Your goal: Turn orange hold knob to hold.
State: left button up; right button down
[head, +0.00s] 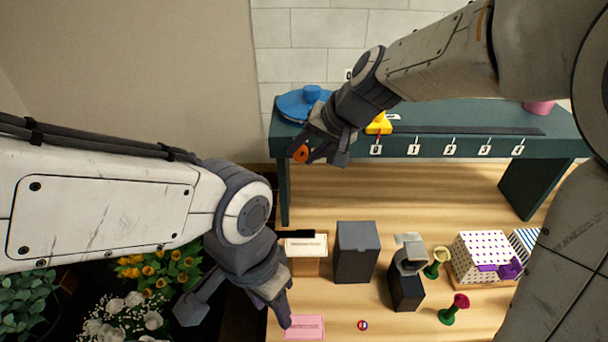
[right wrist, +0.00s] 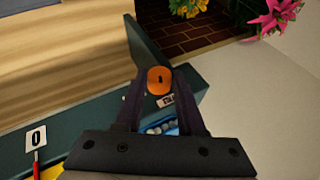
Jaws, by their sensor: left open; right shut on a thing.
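The orange hold knob (head: 301,153) is at the left end of the front of the dark green shelf (head: 345,150). In the right wrist view the orange knob (right wrist: 160,80) shows a short dark mark on its face. A small white label (right wrist: 167,100) beside it is partly hidden and I cannot read it fully. My right gripper (head: 309,152) is shut on the knob, with a finger on each side of it (right wrist: 160,88). My left gripper (head: 236,312) is open and empty, low over the left end of the wooden table, near a pink box.
A yellow slider (head: 378,125) and numbered tags run along the shelf. A blue round object (head: 303,103) sits on its left end. A dark grey box (head: 356,252), a pink box (head: 303,327) and a dotted box (head: 483,256) stand on the table. Flowers (head: 150,270) are at left.

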jog(key=b, duration=0.2)
jog(key=y+b, duration=0.1)
jog(key=b, duration=0.2)
jog(key=shift+d+f+y, duration=0.15)
jog(key=shift+f+y, duration=0.15)
jog(key=shift+f, duration=0.05)
pick_arm(q)
notch_tip(320, 180, down, 9)
jog(key=b, duration=0.2)
pick_arm(e)
jog(key=shift+r+m+y, duration=0.25)
jog(key=shift+m+y, duration=0.05)
jog(key=shift+y, duration=0.3)
jog(key=c, duration=0.5)
grip_release()
pick_arm(q)
jog(key=shift+f+b, duration=0.3)
jog(key=shift+b, duration=0.2)
pick_arm(e)
jog(key=v, duration=1)
jog(key=shift+s+d+r, duration=0.15)
jog(key=shift+s, duration=0.05)
